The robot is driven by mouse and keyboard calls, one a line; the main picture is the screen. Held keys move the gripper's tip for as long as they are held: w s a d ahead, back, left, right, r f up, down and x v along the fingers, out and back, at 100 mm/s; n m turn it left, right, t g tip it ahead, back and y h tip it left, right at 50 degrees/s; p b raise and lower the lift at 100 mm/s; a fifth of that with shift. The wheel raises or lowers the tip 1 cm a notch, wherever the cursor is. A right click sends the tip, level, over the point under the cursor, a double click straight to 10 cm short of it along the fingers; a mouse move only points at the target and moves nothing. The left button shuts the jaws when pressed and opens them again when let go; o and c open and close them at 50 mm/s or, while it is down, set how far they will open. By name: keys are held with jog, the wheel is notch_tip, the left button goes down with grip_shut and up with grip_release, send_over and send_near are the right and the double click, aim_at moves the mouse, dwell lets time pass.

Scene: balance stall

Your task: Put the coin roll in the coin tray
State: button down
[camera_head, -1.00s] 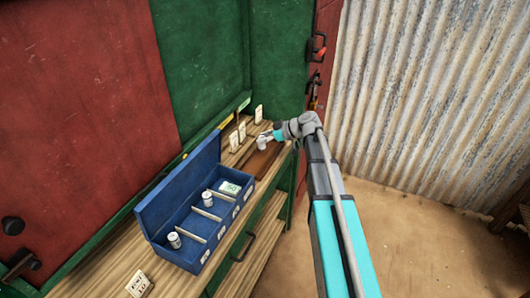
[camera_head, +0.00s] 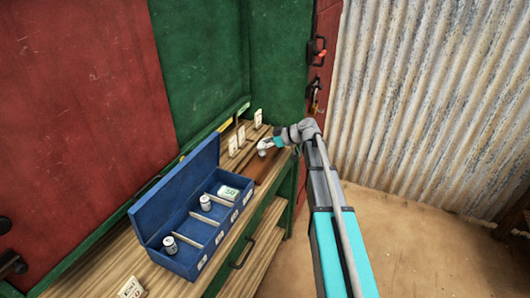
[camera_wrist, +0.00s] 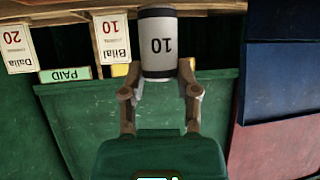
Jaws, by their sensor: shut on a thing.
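The coin roll (camera_wrist: 158,45) is a white cylinder with dark ends, marked 10, and looks upside down in the wrist view. My gripper (camera_wrist: 158,78) is shut on it, with one finger on each side. In the head view my gripper (camera_head: 267,143) is at the back right of the counter, with the small pale coin roll (camera_head: 263,152) at its tip. The coin tray (camera_head: 158,208) is an open blue box with dividers, left of and nearer than my gripper. White rolls stand in two of its compartments and a green-and-white bundle (camera_head: 228,192) lies in the far one.
Upright cards (camera_head: 233,146) stand along the back of the counter, beside my gripper. The wrist view shows a Bilal 10 card (camera_wrist: 112,38), a Dalia 20 card (camera_wrist: 15,46) and a PAID label (camera_wrist: 65,74). A loose card (camera_head: 132,288) lies at the near end.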

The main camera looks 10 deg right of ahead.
aim_at(264, 151)
jog(key=shift+w+f+b, duration=0.2)
jog(key=shift+f+b, duration=1.3)
jog(key=shift+f, duration=0.25)
jog(key=shift+f, duration=0.1)
jog(key=shift+c, duration=1.8)
grip_release()
